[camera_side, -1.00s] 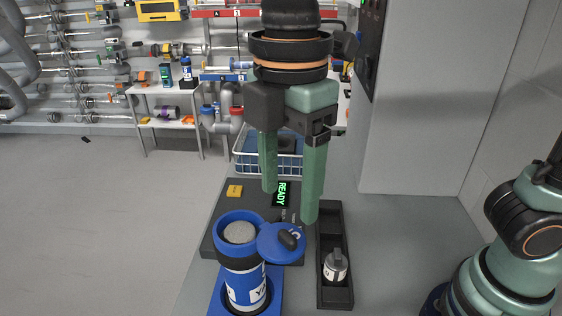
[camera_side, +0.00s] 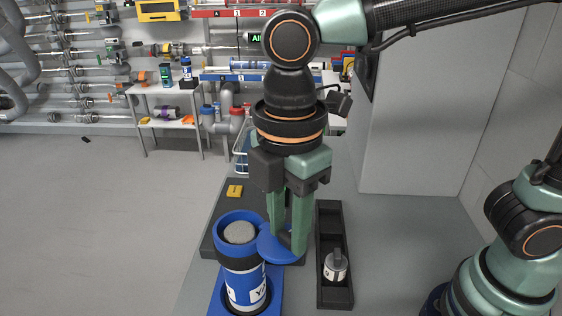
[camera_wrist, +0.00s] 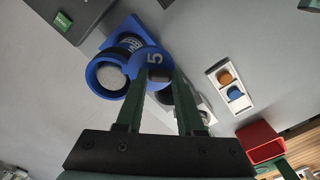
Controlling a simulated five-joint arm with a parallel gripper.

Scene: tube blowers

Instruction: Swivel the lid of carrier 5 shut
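Carrier 5 (camera_side: 244,283) is a blue and black canister standing upright in a blue holder, with its open top showing a grey round content (camera_side: 239,233). Its blue lid (camera_side: 268,246) is swung out to the right of the mouth, leaving the mouth uncovered. The lid bears a white 5 in the wrist view (camera_wrist: 151,58). The fingers hide most of the knob in the side view.
A black tray (camera_side: 335,213) with a small grey-and-white cylinder (camera_side: 335,265) lies to the right of the lid. A red bin (camera_wrist: 262,142) shows at right in the wrist view.

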